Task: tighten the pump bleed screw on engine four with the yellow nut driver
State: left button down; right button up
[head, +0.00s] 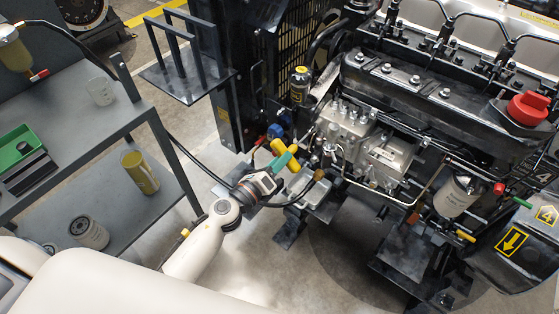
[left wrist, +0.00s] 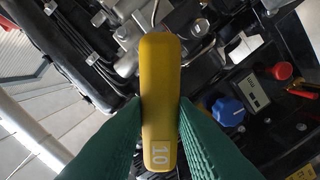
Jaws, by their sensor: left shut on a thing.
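My left gripper (head: 284,157), with green fingers, is shut on the yellow nut driver (head: 275,134), just left of the engine's metal pump block (head: 346,124). In the left wrist view the nut driver (left wrist: 160,85) is a yellow handle marked 10, squeezed between the two green fingers (left wrist: 160,125). Its shaft and tip are hidden behind the handle, so I cannot tell whether it touches anything. I cannot make out the bleed screw for certain. My right gripper is not in view.
A grey cart (head: 100,145) at the left holds a green bin (head: 22,146), a yellow can (head: 140,172) and a filter (head: 89,232). A dark shelf (head: 187,82) stands behind. A blue knob (left wrist: 228,111) and red knob (left wrist: 282,71) lie right of the handle.

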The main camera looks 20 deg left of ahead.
pick_arm(q)
jog(key=shift+s, duration=0.15)
jog(key=shift+v, duration=0.8)
jog(key=n+p, duration=0.7)
jog(key=n, duration=1.3)
jog(key=shift+f, duration=0.15)
jog(key=shift+w+p, duration=0.25)
jog(key=shift+p, duration=0.05)
jog(key=shift+w+d, duration=0.15)
jog(key=shift+w, duration=0.2)
jog(key=shift+w+d, duration=0.1)
jog(key=shift+w, duration=0.15)
dwell(0.8)
